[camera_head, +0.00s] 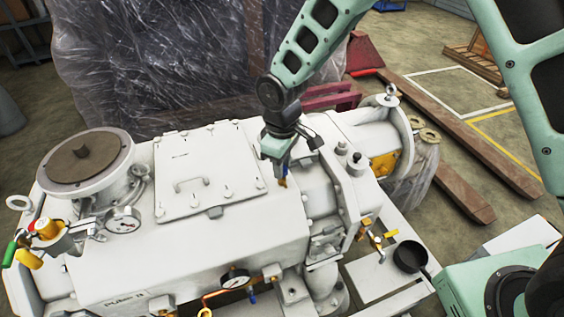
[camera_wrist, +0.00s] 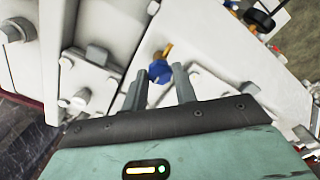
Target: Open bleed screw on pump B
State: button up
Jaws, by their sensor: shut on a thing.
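In the wrist view my gripper (camera_wrist: 160,88) is shut on a small blue-headed screw (camera_wrist: 159,71) with a brass-coloured stem (camera_wrist: 167,50).
A bolted cover plate (camera_head: 198,160) with a handle and a round flange (camera_head: 88,158) lie left of my gripper. A gauge (camera_head: 236,281), brass valve (camera_head: 377,240) and black cup (camera_head: 410,257) are nearer. A plastic-wrapped load (camera_head: 150,70) stands behind. Floor at right is partly open.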

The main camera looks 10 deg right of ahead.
dwell(0.4)
jog(key=shift+w, duration=0.1)
jog(key=o, duration=1)
notch_tip(320, 180, up, 18)
jog(key=shift+f+b, duration=0.25)
jog(key=shift+b, duration=0.8)
